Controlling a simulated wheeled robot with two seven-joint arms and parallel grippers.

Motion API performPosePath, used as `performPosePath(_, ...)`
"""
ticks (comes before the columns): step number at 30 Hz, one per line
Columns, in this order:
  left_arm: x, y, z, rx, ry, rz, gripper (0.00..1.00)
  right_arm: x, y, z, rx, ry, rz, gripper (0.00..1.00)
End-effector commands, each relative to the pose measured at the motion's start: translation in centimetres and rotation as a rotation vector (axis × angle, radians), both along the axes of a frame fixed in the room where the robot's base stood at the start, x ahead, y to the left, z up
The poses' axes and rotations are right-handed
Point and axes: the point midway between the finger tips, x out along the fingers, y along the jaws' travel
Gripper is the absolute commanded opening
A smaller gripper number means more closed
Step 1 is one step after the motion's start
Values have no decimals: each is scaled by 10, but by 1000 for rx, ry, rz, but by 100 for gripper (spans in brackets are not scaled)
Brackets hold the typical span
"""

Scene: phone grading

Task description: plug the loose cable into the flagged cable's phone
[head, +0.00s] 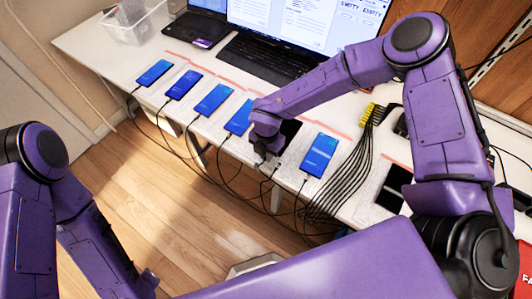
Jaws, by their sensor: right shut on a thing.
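My right gripper (262,160) points down at the front edge of the white table, just below a dark-screened phone (291,131) that my arm partly hides. It is shut on a cable end, mostly hidden by the fingers; a thin black cable (268,183) hangs below. Blue-lit phones lie in a row: one (238,118) just left of the gripper, others (213,99) (183,85) (154,73) further left, and one (320,155) to the right, with a cable at its lower end. I cannot make out a flag on any cable. My left arm shows at lower left; its gripper is out of view.
A bundle of black cables with yellow ends (367,113) runs over the table right of the phones. Another dark phone (393,187) lies further right. Cables droop over the front edge.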

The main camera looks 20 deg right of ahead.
Motion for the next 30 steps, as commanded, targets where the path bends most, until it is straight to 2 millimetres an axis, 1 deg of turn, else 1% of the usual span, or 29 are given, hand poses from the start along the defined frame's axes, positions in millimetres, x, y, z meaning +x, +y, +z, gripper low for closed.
performPosePath(12,0,0,0,0,0,0,0,1,-1,0,0,0,0,0)
performPosePath(13,0,0,0,0,0,0,0,1,-1,0,0,0,0,15)
performPosePath(14,0,0,0,0,0,0,0,1,-1,0,0,0,0,25)
performPosePath(15,0,0,0,0,0,0,0,1,-1,0,0,0,0,38)
performPosePath(16,0,0,0,0,0,0,0,1,-1,0,0,0,0,41)
performPosePath(25,0,0,1,0,0,0,0,1,-1,1,0,0,0,41)
performPosePath(30,0,0,9,0,0,0,0,0,1,12,1,-1,0,41)
